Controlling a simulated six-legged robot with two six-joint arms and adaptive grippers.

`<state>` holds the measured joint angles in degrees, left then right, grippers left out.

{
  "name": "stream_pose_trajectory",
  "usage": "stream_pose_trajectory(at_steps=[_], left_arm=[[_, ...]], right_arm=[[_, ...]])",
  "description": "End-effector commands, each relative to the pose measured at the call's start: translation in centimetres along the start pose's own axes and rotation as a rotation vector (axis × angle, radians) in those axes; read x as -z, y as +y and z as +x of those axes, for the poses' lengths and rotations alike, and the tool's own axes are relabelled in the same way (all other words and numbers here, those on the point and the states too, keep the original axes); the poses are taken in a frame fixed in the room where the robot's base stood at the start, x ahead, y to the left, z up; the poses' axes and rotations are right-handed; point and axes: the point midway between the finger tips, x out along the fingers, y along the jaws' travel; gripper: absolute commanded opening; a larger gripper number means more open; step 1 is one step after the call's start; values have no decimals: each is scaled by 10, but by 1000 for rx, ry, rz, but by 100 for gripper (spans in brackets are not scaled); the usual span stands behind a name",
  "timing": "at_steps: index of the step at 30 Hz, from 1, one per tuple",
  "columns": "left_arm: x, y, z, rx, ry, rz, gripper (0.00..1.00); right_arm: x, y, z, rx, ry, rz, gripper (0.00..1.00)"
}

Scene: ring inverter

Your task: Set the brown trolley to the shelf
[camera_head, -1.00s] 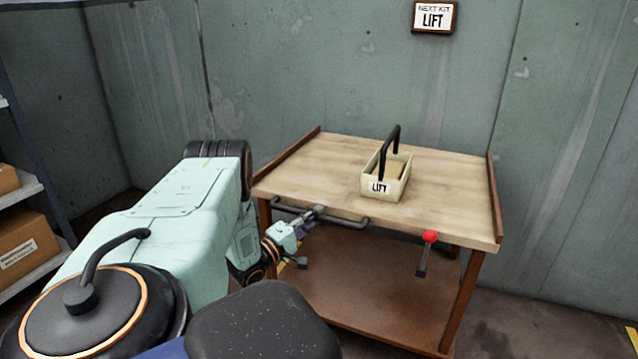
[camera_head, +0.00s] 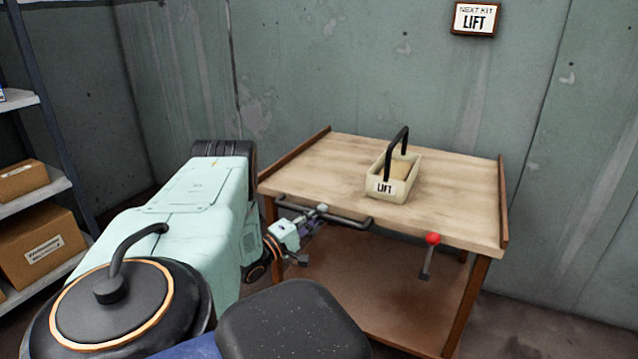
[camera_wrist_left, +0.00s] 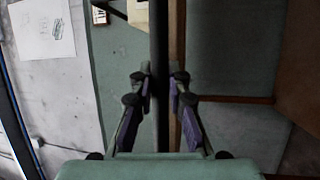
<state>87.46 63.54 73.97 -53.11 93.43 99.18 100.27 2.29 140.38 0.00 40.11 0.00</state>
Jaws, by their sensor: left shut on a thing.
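The brown trolley (camera_head: 400,220) stands at centre right in the head view. It has a pale wooden top, brown side rails, a lower deck and a red-knobbed lever (camera_head: 432,240) on its front. My left gripper (camera_head: 318,211) is shut on the dark handle bar (camera_head: 350,219) at the trolley's front left. In the left wrist view, the bar (camera_wrist_left: 160,45) runs between the fingers. The shelf (camera_head: 52,190), with blue-grey posts and pale boards, is at the left edge, apart from the trolley and partly cut off. My right gripper is not in view.
A cream kit box (camera_head: 392,192) marked LIFT, with a black handle, rides on the trolley top. Cardboard boxes (camera_head: 38,250) sit on the shelf. My left arm covers the floor between shelf and trolley.

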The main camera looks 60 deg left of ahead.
Motion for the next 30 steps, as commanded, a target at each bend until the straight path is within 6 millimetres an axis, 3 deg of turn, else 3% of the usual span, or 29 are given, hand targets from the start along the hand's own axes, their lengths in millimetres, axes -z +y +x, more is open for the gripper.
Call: stream_pose_trajectory(at_steps=[14,15,23,30], left_arm=[[6,0,-3,1,13,4,0],[6,0,-3,1,13,4,17],[5,0,-2,0,7,2,39],[5,0,-2,0,4,2,39]], right_arm=[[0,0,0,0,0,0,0],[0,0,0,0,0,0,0],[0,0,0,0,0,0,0],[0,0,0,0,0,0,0]])
